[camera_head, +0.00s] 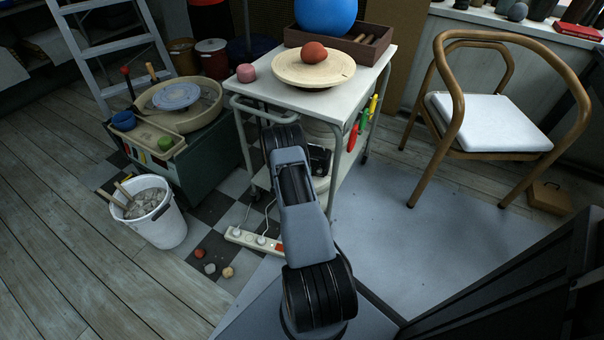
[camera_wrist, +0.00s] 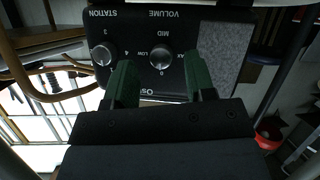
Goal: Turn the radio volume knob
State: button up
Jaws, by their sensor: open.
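The black radio shows upside down in the wrist view (camera_wrist: 150,28), with a grey speaker panel on the right side of its face. The volume knob (camera_wrist: 160,58) is round and silver, with VOLUME printed near it. The station knob (camera_wrist: 101,55) is to its left. My gripper (camera_wrist: 160,68) is open, one green finger on each side of the volume knob in the picture. I cannot tell whether a finger touches it. In the head view the radio (camera_head: 320,158) is on the trolley's lower level, partly hidden by my arm, and my gripper is hidden.
The trolley (camera_head: 252,100) carries a turntable (camera_head: 330,74) with a red-brown ball and a wooden tray. Coloured-handled tools hang at its right side. A power strip (camera_head: 252,240) with cables lies on the floor by my arm. A bucket (camera_head: 158,222) and a chair (camera_head: 487,120) stand apart.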

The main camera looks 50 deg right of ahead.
jog(key=shift+w+d+f, duration=0.15)
jog(key=shift+d+f, duration=0.05)
jog(key=shift+d, duration=0.25)
jog(key=shift+c, duration=0.3)
